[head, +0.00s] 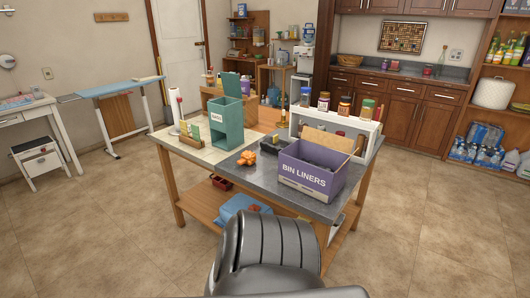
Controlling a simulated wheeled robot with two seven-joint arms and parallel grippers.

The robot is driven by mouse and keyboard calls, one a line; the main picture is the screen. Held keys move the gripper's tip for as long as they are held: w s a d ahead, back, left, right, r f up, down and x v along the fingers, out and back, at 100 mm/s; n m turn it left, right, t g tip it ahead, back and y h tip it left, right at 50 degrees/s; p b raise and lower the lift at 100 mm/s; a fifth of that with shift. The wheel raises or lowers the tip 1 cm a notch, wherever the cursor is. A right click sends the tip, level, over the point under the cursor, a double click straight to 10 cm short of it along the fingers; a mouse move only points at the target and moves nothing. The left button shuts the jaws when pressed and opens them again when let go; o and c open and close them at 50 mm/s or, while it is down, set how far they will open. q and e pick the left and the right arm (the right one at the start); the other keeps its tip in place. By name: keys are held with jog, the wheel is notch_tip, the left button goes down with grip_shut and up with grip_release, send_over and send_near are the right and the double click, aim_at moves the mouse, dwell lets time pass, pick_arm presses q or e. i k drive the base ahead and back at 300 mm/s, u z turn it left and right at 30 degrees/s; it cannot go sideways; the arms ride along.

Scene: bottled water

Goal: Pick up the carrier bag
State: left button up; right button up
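I cannot make out a carrier bag for certain. A small orange bunched or knotted item (246,158) lies on the grey top of the central table (232,172); it is too small to tell what it is. A purple box marked "BIN LINERS" (305,172) stands to its right. A teal open box (226,124) stands behind it to the left. Neither of my grippers is in view.
Packs of bottled water (478,155) stand low on the right shelf. An ironing board (125,87) stands at left. Tiled floor (90,220) is open on both sides.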

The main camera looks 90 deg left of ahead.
aim_at(250, 158)
jog(key=u, duration=2.2)
jog(key=i, duration=0.8)
